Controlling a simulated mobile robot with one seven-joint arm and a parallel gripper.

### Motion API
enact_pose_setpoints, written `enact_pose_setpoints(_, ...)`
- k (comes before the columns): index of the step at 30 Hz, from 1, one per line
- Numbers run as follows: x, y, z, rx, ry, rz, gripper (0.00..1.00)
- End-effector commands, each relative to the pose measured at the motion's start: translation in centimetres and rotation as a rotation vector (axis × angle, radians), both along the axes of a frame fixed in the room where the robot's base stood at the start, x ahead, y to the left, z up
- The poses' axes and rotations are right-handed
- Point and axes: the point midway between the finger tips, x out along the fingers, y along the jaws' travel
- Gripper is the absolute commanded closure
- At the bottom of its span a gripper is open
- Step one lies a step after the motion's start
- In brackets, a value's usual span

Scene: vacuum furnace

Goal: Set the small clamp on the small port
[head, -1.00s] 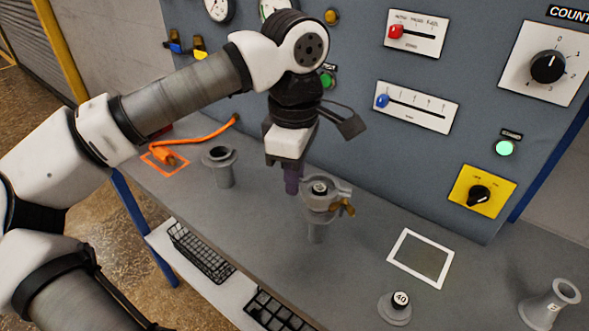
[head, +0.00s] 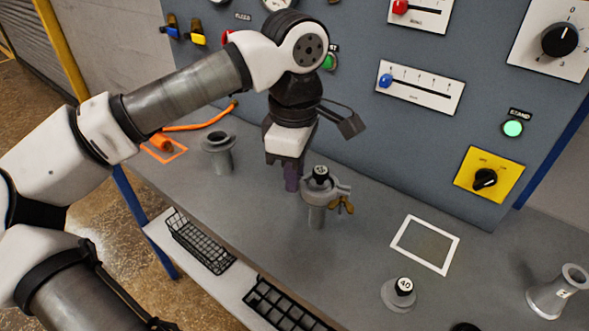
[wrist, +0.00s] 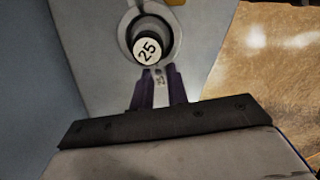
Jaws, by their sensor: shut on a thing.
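The small clamp (head: 340,189), a grey ring with a brass wing nut (head: 342,206), is at the top of the small port (head: 316,217), around the base of its black cap (head: 321,174). The cap's white top reads 25 in the wrist view (wrist: 148,51), with the ring of the clamp (wrist: 176,40) around it. My gripper (head: 292,182) is left of the port, pointing down. Its purple fingers (wrist: 160,92) are shut on a grey tab of the clamp marked 25. I cannot tell whether the clamp is fully seated or closed.
A wider open port (head: 218,157) stands to the left, near an orange cable (head: 205,122). A cap marked 40 (head: 401,293), an empty white-framed area (head: 425,246) and a flanged fitting (head: 556,293) are to the right. The control panel (head: 360,140) rises close behind. Wire baskets (head: 200,245) hang in front.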

Motion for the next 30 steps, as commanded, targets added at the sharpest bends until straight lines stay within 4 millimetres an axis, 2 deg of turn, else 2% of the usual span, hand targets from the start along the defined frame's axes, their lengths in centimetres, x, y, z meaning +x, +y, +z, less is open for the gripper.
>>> enact_pose_setpoints(7,0.0,0.0,-0.1,0.000,0.000,0.000,1.00)
enact_pose_setpoints(8,0.0,0.0,0.0,0.000,0.000,0.000,0.82)
enact_pose_setpoints(13,0.0,0.0,0.0,0.000,0.000,0.000,0.60)
enact_pose_setpoints(23,0.0,0.0,0.2,0.001,0.000,0.000,0.59)
enact_pose_setpoints(26,0.1,0.0,1.2,0.002,-0.002,0.001,0.59)
enact_pose_setpoints(30,0.1,0.0,3.9,0.000,-0.002,0.001,0.59)
